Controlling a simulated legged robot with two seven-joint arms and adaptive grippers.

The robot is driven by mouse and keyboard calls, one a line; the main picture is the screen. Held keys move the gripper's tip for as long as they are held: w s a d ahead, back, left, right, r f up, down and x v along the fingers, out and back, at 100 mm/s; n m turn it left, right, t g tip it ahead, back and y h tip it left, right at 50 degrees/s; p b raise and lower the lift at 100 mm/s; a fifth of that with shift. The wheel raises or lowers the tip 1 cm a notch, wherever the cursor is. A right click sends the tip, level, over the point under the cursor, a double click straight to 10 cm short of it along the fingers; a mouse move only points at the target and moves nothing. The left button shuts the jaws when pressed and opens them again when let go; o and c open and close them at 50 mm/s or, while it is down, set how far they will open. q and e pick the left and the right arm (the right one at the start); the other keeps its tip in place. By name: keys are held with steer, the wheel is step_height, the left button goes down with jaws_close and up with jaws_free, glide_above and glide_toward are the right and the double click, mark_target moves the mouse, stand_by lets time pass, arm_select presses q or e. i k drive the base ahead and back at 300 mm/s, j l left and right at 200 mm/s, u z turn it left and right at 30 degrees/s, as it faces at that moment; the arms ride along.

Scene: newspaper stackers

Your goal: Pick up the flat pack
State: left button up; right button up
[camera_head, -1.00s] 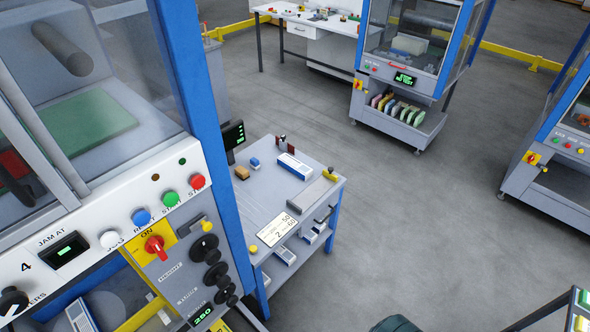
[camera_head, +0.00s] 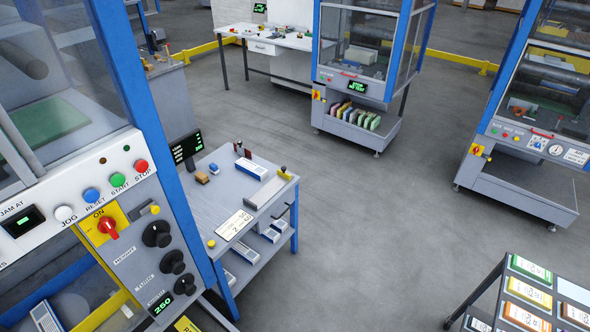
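I cannot tell for certain which object is the flat pack. A flat white and blue box (camera_head: 251,169) lies on the top of the grey side table (camera_head: 205,215). Similar flat white and blue packs (camera_head: 270,235) lie on the shelf under that table. Another such pack (camera_head: 45,317) lies low inside the machine at the bottom left. Neither of my grippers shows in the view.
The large machine (camera_head: 145,215) with buttons and knobs fills the left. A cart (camera_head: 509,294) with coloured packs stands at the bottom right. Other machines (camera_head: 355,77) stand behind and at the right. The grey floor (camera_head: 350,220) between them is clear.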

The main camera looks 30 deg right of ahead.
mark_target(256, 171)
steer(key=i+l+z, duration=0.25)
steer(key=z, duration=0.15)
steer(key=i+l+z, duration=0.2)
steer(key=z, duration=0.2)
steer(key=i+z, duration=0.4)
